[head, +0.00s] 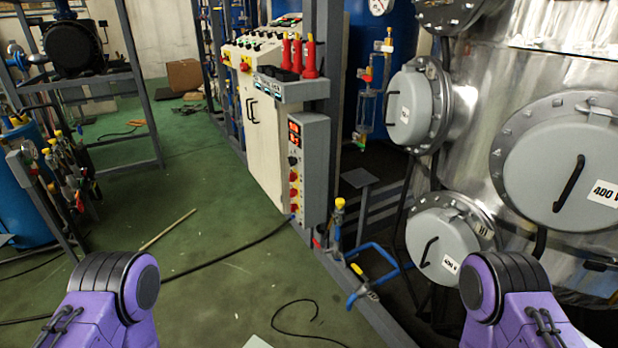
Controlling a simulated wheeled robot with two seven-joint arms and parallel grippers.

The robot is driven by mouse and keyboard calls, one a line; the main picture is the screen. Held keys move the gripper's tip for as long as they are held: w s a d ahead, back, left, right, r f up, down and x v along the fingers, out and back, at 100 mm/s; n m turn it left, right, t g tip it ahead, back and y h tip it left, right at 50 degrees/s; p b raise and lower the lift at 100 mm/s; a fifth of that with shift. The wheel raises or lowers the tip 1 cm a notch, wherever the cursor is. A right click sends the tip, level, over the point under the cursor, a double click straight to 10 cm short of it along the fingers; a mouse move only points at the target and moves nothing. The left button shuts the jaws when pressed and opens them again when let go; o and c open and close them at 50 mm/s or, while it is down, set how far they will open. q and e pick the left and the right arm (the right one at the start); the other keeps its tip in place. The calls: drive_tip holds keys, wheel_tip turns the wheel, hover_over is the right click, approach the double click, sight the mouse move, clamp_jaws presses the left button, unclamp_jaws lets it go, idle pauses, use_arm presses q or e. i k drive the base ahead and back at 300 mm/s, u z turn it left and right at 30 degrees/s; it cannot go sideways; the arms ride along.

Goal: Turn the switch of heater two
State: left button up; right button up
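A tall grey control box (315,165) stands upright near the middle of the head view, on the metal frame. Its narrow face carries two red digital displays (294,133), a black knob (292,160) and a column of red-and-yellow switches (293,192). The labels are too small to read, so I cannot tell which switch belongs to heater two, nor its position. Only purple and black links of my two arms show at the bottom left and bottom right. Both grippers are out of view, and nothing of mine touches the box.
A white cabinet (262,135) stands behind the box. Red bottle-like items (310,60) sit on a shelf above. A steel tank (500,70) with round covers marked 400 V fills the right. Blue pipework (372,262) is low ahead.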

sight(292, 192)
drive_tip(key=u, duration=0.05)
drive_tip(key=i, duration=2)
drive_tip(key=z, duration=0.2)
